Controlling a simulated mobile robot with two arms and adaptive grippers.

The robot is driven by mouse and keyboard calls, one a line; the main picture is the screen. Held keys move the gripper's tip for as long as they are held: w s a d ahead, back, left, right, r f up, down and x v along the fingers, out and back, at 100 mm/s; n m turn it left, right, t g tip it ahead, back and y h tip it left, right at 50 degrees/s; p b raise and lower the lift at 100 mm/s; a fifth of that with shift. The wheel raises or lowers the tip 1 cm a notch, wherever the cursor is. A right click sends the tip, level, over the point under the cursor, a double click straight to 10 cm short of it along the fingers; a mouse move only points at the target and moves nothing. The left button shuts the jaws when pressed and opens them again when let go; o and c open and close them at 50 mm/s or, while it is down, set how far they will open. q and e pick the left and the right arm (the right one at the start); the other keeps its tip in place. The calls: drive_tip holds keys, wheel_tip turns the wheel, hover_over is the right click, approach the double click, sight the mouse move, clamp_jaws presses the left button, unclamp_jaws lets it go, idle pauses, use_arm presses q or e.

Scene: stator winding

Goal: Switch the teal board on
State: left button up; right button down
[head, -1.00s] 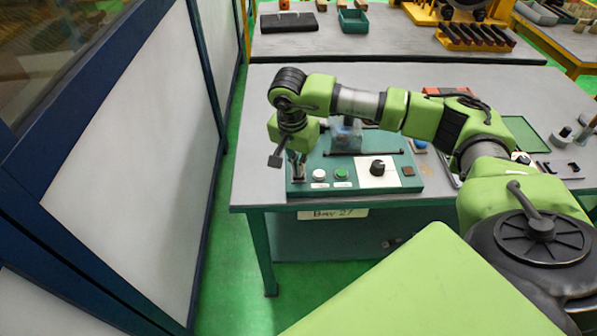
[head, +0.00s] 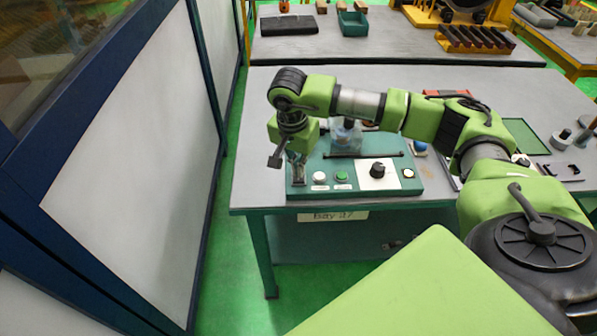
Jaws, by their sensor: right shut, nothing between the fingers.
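The teal board (head: 330,190) lies along the front edge of the grey table. On its face are a white button (head: 319,177), a green button (head: 341,177) and a black knob (head: 378,170) on a white plate. My left gripper is out of view.
Behind the board's controls stands a clear housing (head: 346,135), partly hidden by my right arm. A green tray (head: 524,136) and small parts lie at the table's right. A white-panelled wall stands at left. A second table (head: 390,40) is behind.

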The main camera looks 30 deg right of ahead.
sight(298, 179)
drive_tip(key=shift+r+p, duration=1.3)
drive_tip(key=shift+r, duration=1.5)
